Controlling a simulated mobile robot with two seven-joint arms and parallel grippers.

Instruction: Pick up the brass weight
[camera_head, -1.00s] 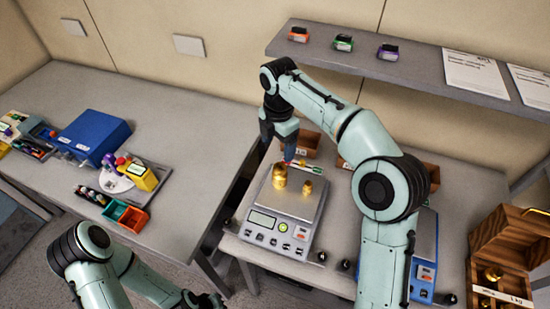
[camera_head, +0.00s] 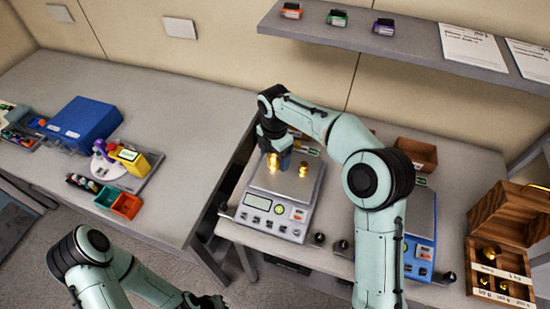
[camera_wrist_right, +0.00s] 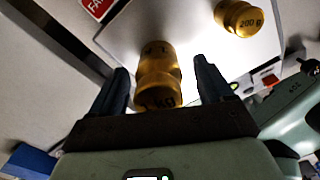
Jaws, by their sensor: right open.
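Two brass weights stand on the left scale (camera_head: 314,200). The larger brass weight (camera_head: 272,163) also shows in the right wrist view (camera_wrist_right: 158,72), where its marking ends in "kg". The smaller brass weight (camera_head: 303,170) reads 200 g in the wrist view (camera_wrist_right: 240,18). My right gripper (camera_head: 278,161) is open, low over the scale. In the wrist view its two fingers (camera_wrist_right: 161,84) stand on either side of the larger weight, with a gap visible at each side. My left gripper (camera_head: 206,302) is at the bottom edge, partly cut off; its jaws are unclear.
A second, blue scale (camera_head: 421,250) is to the right, partly behind my arm. An open wooden weight box (camera_head: 508,228) stands at the far right. Cardboard boxes (camera_head: 416,153) are behind the scales. A shelf (camera_head: 410,42) hangs above. The left table (camera_head: 190,130) has free room.

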